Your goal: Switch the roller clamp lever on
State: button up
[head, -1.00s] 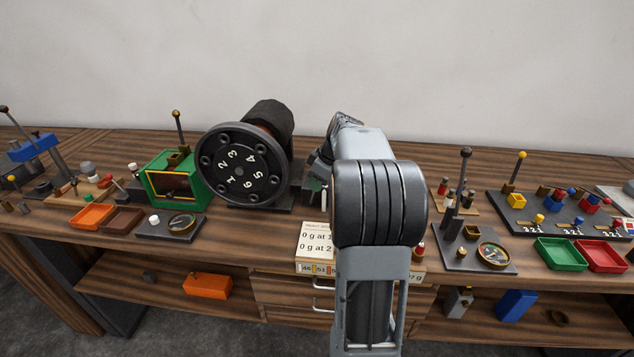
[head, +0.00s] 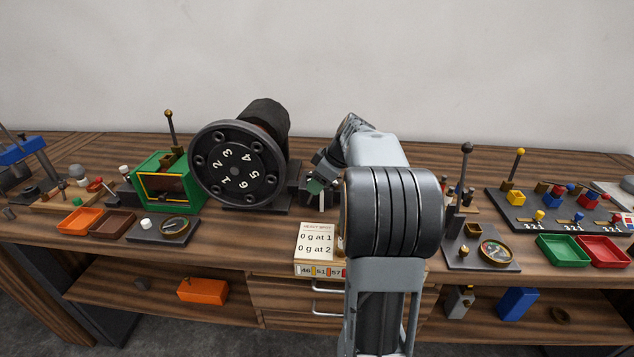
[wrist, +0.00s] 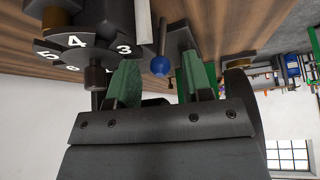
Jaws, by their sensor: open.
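In the wrist view, a thin grey lever with a blue ball knob (wrist: 160,66) shows between my two green-padded fingers. I cannot tell for sure that it is the roller clamp lever, as no label shows. My gripper (wrist: 161,75) is open around the knob's line of sight; contact with it is not visible. In the head view my gripper (head: 318,187) is just right of the big black numbered drum (head: 238,166), and my arm hides much of that area.
A label card (head: 317,240) stands in front of my gripper. A green box (head: 168,182) with a lever is left of the drum. A dark-knobbed lever stand (head: 463,195) and a gauge (head: 495,252) stand right of my arm. The wall behind is bare.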

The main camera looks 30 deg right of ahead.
jog(key=shift+r, duration=0.1)
jog(key=p+v, duration=0.1)
jog(key=v, duration=1.2)
jog(key=shift+d+r, duration=0.15)
jog(key=shift+r, duration=0.15)
jog(key=shift+s, duration=0.1)
